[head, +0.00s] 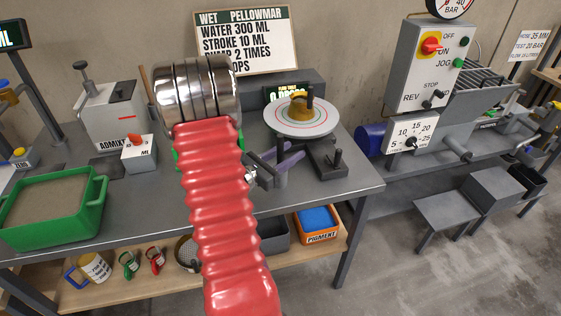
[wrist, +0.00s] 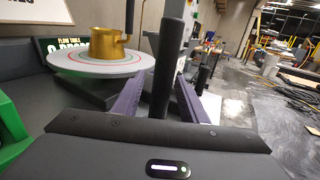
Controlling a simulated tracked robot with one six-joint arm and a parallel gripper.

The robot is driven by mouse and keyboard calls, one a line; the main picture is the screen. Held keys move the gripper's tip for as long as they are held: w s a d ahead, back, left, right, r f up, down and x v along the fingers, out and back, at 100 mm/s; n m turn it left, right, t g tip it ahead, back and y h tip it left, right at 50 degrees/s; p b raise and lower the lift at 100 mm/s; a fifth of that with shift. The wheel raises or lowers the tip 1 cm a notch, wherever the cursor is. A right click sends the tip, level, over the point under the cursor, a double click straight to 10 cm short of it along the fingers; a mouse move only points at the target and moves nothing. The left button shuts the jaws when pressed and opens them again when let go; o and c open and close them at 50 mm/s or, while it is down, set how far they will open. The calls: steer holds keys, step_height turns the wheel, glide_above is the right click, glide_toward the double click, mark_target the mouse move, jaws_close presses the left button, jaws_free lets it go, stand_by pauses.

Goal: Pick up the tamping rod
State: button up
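The dark upright tamping rod (head: 281,160) stands at the bench's front part, just in front of the flow table. In the wrist view the rod (wrist: 165,70) rises between the two purple fingers of my gripper (wrist: 162,85). My gripper (head: 274,168) looks open, with a finger on either side of the rod; a narrow gap seems to show on the right finger's side. Whether either finger touches the rod is hard to tell. The rod's foot is hidden by the gripper.
The round flow table (head: 275,122) with a brass mould (head: 298,106) is close behind. A green tray (head: 95,212) and an admixture dispenser (head: 112,115) are at left. The bench's right front is clear.

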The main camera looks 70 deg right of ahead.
steer(key=shift+d, duration=0.1)
stand_by(0.5)
jaws_close()
